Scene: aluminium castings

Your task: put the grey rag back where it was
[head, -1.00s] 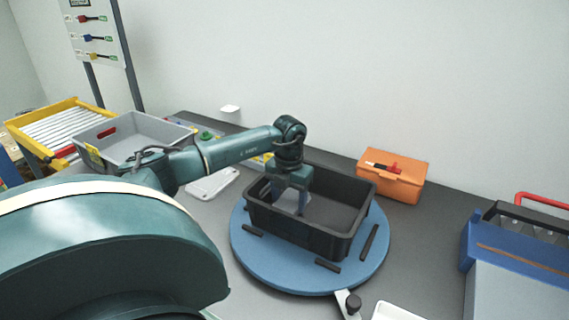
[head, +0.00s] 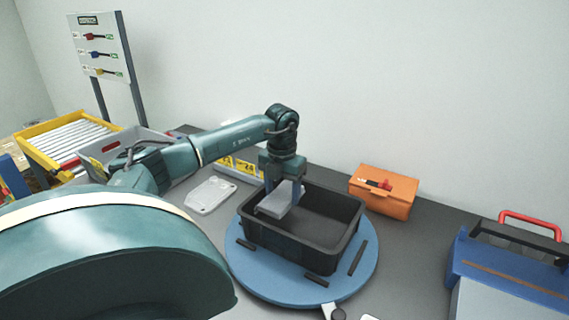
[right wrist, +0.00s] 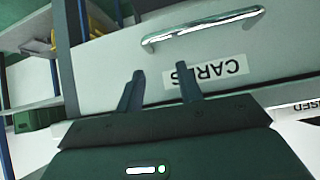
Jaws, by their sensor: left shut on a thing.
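The grey rag (head: 272,205) is a flat, light grey piece between the fingers of my left gripper (head: 282,193). The left gripper is shut on it and holds it over the left part of a black crate (head: 318,262). Whether the rag touches the crate cannot be told. The crate stands on a round blue turntable (head: 268,288). My right gripper (right wrist: 160,72) shows only in the right wrist view, its fingers apart and empty, in front of a pale drawer front (right wrist: 215,60) with a label and a metal handle.
An orange box (head: 384,192) stands right behind the crate. A white tray-like piece (head: 212,193) lies left of it. A grey bin (head: 150,138) stands farther left, partly behind my arm. A blue rack with a red handle (head: 515,255) is at the right.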

